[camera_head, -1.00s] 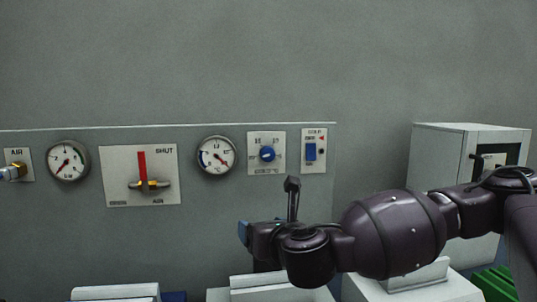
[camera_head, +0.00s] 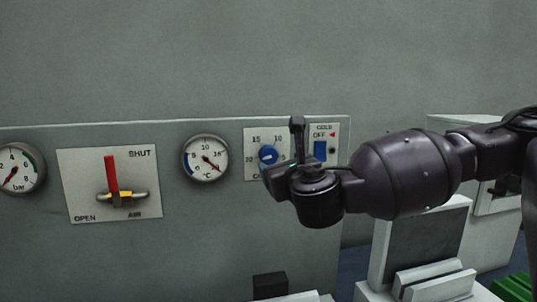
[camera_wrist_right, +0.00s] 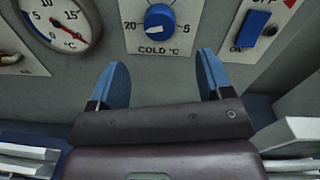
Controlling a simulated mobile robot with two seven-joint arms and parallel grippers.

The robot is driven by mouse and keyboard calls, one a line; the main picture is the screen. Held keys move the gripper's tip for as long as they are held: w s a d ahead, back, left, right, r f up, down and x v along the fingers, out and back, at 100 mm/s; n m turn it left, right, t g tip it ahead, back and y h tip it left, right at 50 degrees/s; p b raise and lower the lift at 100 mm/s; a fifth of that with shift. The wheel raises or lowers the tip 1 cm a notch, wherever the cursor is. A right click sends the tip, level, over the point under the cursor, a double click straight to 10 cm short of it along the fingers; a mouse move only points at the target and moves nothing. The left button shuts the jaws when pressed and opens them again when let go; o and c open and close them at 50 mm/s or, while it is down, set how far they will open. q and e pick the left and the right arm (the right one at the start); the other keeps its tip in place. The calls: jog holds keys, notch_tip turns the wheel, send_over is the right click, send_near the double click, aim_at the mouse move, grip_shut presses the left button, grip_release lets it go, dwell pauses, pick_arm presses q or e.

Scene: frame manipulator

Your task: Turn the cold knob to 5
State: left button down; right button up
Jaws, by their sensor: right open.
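The cold knob is a round blue knob (camera_head: 267,154) on a white plate marked COLD °C. My left gripper is not in view.
A blue COLD rocker switch (camera_head: 320,149) is right of the knob. A °C dial gauge (camera_head: 206,158) is left of it. A red-handled AIR valve (camera_head: 112,175) and a bar gauge (camera_head: 15,168) are further left. White blocks stand below the panel.

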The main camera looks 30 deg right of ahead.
aim_at(270, 156)
jog(key=p+x, duration=0.2)
jog(key=x, duration=0.7)
jog(key=shift+w, duration=0.15)
jog(key=c, duration=0.9)
